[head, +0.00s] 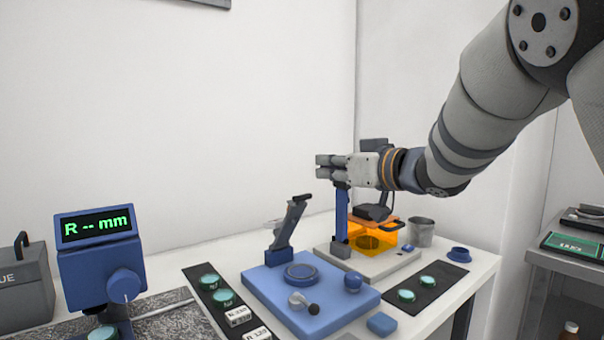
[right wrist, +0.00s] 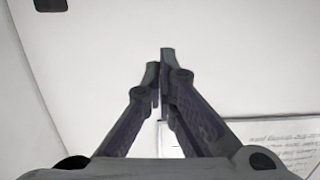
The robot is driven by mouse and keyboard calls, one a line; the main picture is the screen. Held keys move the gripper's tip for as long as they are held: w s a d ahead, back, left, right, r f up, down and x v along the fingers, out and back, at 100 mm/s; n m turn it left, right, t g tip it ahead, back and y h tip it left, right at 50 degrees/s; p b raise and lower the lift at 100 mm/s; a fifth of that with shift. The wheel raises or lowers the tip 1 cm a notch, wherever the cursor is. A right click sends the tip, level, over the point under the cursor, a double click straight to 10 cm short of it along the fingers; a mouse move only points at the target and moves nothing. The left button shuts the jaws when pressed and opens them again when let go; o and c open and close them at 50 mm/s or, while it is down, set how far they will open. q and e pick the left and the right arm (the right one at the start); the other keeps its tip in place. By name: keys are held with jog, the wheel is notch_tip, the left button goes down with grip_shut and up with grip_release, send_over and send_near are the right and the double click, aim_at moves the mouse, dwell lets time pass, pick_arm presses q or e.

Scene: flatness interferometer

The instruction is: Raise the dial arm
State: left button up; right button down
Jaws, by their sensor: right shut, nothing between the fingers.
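The dial arm (head: 292,222) is a grey arm with a black grip at its top. It stands tilted up from a blue bracket at the back left of a blue base (head: 330,295) in the head view. A round blue-grey seat (head: 301,272) lies on the base in front of it. My right gripper (head: 322,167) is shut and empty, pointing left, above and to the right of the dial arm and apart from it. In the right wrist view its fingers (right wrist: 165,70) meet in front of a pale wall. My left gripper is not in view.
A blue post (head: 341,216) and an orange see-through guard (head: 380,238) stand below my right gripper. A metal cup (head: 420,232) is behind right. Black strips with green discs (head: 223,297) flank the base. A blue readout (head: 97,225) showing "R -- mm" stands left.

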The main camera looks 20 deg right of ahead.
aim_at(306, 197)
jog(key=x, duration=0.3)
jog(key=f+x, duration=0.1)
jog(key=x, duration=0.2)
jog(key=b+x, duration=0.1)
jog(key=x, duration=0.2)
jog(key=shift+w+f, duration=0.25)
jog(key=shift+f, duration=0.15)
jog(key=shift+s+d+f+p, duration=0.15)
jog(key=shift+s, duration=0.35)
jog(key=shift+s+d+f+p, duration=0.15)
jog(key=shift+s+d+f, duration=0.05)
jog(key=shift+s, duration=0.3)
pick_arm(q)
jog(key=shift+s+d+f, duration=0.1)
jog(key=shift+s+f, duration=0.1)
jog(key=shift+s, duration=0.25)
pick_arm(e)
jog(key=shift+s+d+f, duration=0.1)
jog(key=shift+s+f, duration=0.2)
jog(key=shift+f, duration=0.25)
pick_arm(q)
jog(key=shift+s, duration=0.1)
pick_arm(e)
jog(key=shift+w+f, duration=0.1)
